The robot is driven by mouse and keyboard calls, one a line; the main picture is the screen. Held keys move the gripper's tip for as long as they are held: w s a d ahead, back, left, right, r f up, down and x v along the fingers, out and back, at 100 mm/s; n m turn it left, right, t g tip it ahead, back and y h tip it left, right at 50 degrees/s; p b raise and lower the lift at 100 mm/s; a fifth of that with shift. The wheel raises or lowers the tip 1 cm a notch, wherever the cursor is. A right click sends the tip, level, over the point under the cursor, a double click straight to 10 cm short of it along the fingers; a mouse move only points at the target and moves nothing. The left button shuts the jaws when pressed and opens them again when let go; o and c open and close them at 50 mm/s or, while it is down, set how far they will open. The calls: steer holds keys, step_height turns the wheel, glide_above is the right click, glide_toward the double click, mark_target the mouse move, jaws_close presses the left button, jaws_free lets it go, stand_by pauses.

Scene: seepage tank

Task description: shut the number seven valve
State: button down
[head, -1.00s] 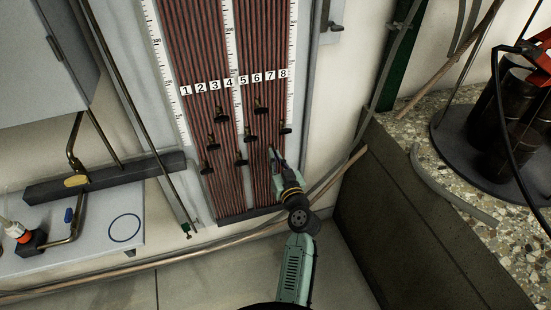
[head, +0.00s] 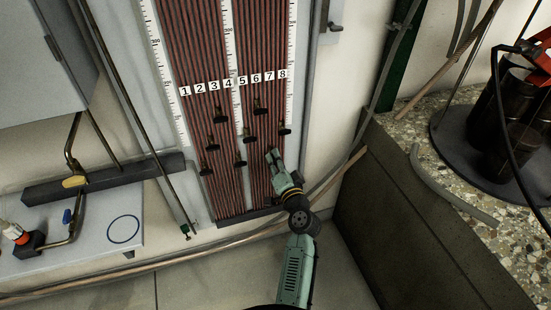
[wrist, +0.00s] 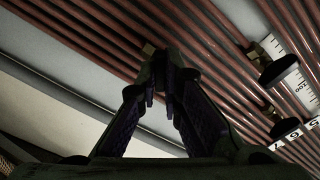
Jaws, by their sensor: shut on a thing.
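The board (head: 228,205) carries reddish tubes with a number strip from 1 to 8 and black-handled valves at staggered heights. My gripper (head: 272,156) is at the board below number 7, where it covers the number seven valve in the head view. In the wrist view my gripper (wrist: 164,88) has its fingers closed in around the dark handle of this valve. A small brass part of the number seven valve (wrist: 148,50) shows just beyond the fingertips. The handle itself is mostly hidden, so its exact angle is unclear.
The number eight valve (head: 285,130) is close up and right of my gripper; the number six valve (head: 260,109) is higher up. The number four valve (head: 240,162) is to the left. A dark trough wall (head: 400,220) stands to the right.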

steer(key=shift+f+m+p, duration=0.1)
steer(key=shift+m+p, duration=1.2)
steer(key=shift+m, duration=2.9)
steer(key=c, duration=1.7)
jaws_free()
steer(key=shift+s+d, duration=0.1)
steer(key=v, duration=0.7)
steer(key=shift+s, duration=0.15)
